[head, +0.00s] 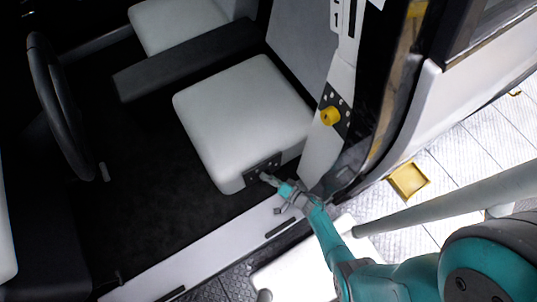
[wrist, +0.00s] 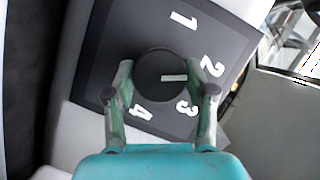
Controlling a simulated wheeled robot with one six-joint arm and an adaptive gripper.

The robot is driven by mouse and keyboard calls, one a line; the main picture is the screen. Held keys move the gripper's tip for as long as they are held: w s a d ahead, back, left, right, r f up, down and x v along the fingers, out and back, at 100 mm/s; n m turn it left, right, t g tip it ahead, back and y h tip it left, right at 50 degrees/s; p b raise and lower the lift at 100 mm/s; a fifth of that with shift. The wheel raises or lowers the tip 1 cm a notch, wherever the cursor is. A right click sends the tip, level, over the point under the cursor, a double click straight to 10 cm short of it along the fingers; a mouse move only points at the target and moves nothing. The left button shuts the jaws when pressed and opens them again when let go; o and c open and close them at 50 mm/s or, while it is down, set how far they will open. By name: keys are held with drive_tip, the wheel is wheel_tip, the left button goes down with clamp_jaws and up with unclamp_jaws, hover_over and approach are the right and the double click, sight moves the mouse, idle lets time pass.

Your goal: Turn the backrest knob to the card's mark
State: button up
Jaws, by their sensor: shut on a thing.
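A dark round knob (wrist: 150,90) sits on a black dial plate (wrist: 105,45) with white figures 1, 2, 3 and 4. Its white pointer line points right in the wrist view, close to the 2 and slightly on the 3 side. My gripper (wrist: 160,92) is shut on the knob, one finger on each side. In the head view my gripper (head: 266,178) reaches the small black plate (head: 254,168) on the front of the near seat; the knob is too small to read there. A white card (head: 336,17) with a black 1 is on the door pillar.
A yellow knob (head: 330,116) on a black dotted plate is on the pillar, right of the seat cushion (head: 240,110). A steering wheel (head: 55,100) is at left. The dark cab floor (head: 150,190) is clear.

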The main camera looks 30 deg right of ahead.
drive_tip(key=o, duration=1.1)
drive_tip(key=shift+w+d, duration=0.15)
drive_tip(key=shift+o, duration=0.2)
drive_tip(key=shift+v, duration=3.75)
